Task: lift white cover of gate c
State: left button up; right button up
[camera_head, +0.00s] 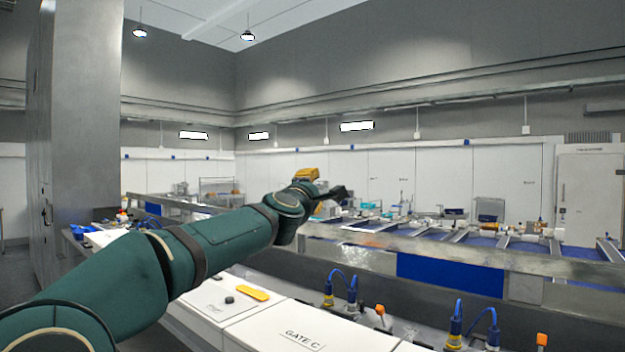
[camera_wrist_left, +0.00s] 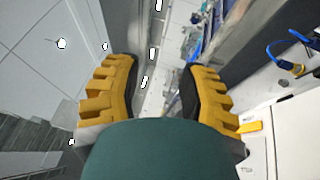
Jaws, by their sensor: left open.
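The white cover of gate C (camera_head: 262,333) lies at the bottom of the head view, flat and closed, with a "GATE C" label (camera_head: 302,340) on it. Its near part is cut off by the picture edge. My left gripper (camera_head: 325,197) is raised well above and beyond the covers, at the end of my stretched green arm. In the left wrist view its yellow fingers (camera_wrist_left: 157,75) are spread apart with nothing between them. My right gripper is not in view.
Another white cover (camera_head: 207,301) with a yellow handle (camera_head: 252,294) and a black knob adjoins on the left. Blue hoses with yellow fittings (camera_head: 329,290) stand behind the gate C cover. A metal rail (camera_head: 400,242) runs beyond, before a conveyor area. A grey column (camera_head: 75,120) stands left.

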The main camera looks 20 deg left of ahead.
pick_arm(q)
jog(key=shift+s+d+r, duration=0.15)
jog(key=shift+s+r, duration=0.25)
jog(key=shift+r, duration=0.2)
jog(key=shift+s+d+r, duration=0.15)
jog(key=shift+s+r, duration=0.2)
jog(key=shift+r, duration=0.25)
jog(key=s+f, duration=0.2)
jog(key=s, duration=0.9)
jog(key=shift+s+d, duration=0.35)
jog(key=shift+s, duration=0.05)
